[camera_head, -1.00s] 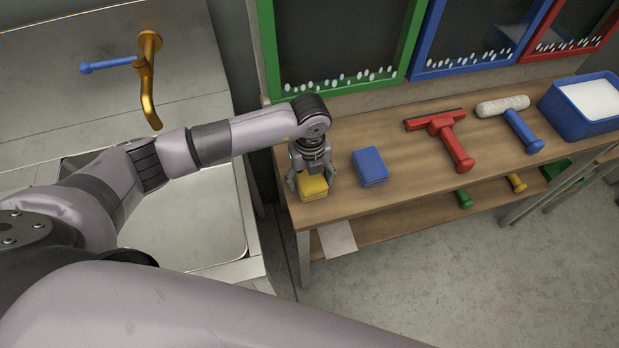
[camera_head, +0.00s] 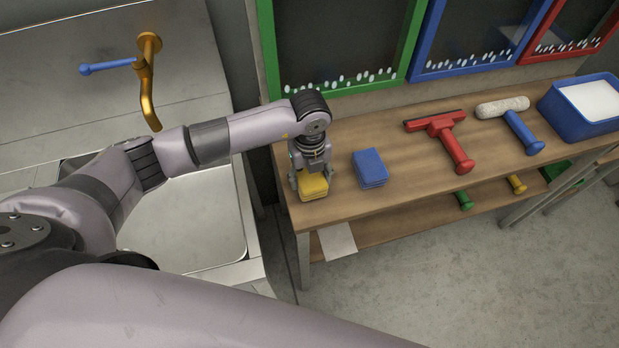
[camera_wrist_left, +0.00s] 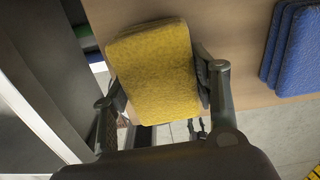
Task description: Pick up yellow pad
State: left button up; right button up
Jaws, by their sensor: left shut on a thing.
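The yellow pad (camera_head: 313,187) is at the left end of the wooden table, near its front edge. It also fills the middle of the left wrist view (camera_wrist_left: 155,72). My left gripper (camera_head: 312,181) points down over the pad, with one finger on each side of it. In the left wrist view my left gripper (camera_wrist_left: 160,95) is shut on the pad's two sides. I cannot tell whether the pad still touches the table. My right gripper is not in view.
A blue pad (camera_head: 370,168) lies just right of the yellow one on the wooden table (camera_head: 400,200). A red squeegee (camera_head: 446,130), a roller with a blue handle (camera_head: 513,118) and a blue tub (camera_head: 560,115) are farther right. A metal sink (camera_head: 195,225) is at the left.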

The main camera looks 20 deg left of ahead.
aim_at(309, 175)
pick_arm(q)
notch_tip(309, 175, up, 19)
jog(key=b, duration=0.2)
jog(key=shift+f, duration=0.1)
jog(key=o, duration=0.7)
jog(key=c, duration=0.5)
